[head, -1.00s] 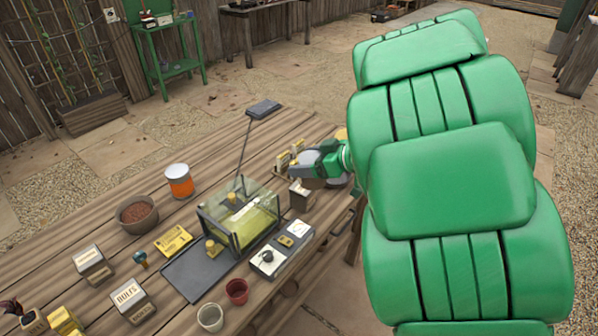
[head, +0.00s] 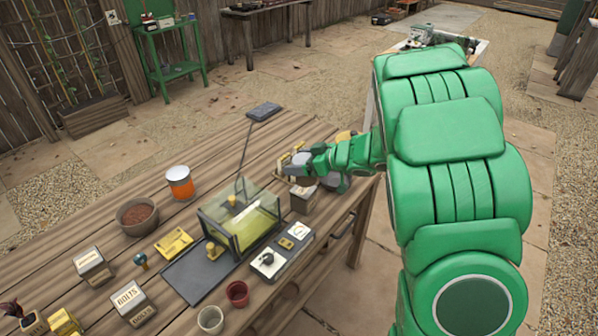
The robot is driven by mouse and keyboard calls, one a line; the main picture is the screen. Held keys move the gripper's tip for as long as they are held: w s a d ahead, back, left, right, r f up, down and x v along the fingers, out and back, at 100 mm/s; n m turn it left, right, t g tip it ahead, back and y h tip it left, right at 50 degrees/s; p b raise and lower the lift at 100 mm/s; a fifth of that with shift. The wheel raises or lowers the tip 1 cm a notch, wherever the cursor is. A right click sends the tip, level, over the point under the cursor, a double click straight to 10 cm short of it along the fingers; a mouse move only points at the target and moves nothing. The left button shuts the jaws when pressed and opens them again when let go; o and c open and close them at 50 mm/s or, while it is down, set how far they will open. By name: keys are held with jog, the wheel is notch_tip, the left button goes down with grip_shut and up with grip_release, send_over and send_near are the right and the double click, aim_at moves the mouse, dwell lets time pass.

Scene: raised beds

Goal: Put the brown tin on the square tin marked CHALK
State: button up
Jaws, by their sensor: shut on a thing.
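My gripper (head: 304,170) is at the right end of the table, low over a small square tin (head: 302,203). It is shut on a small, dark brownish thing (head: 305,181), apparently the brown tin, mostly hidden by the fingers. That thing is right at the top of the square tin; I cannot tell whether they touch. The square tin's label is too small to read, so I cannot confirm CHALK. Two other square tins stand at the front left: one marked BOLTS (head: 132,303) and one with an unreadable label (head: 92,266).
A glass-sided box (head: 240,218) stands just left of my gripper.

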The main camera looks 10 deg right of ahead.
jog(key=shift+w+a+f, duration=0.1)
jog(key=shift+w+f, duration=0.8)
jog(key=shift+f, duration=1.6)
jog(key=shift+f, duration=0.1)
jog(key=o, duration=1.4)
jog(key=shift+c, duration=0.2)
jog(key=v, duration=1.2)
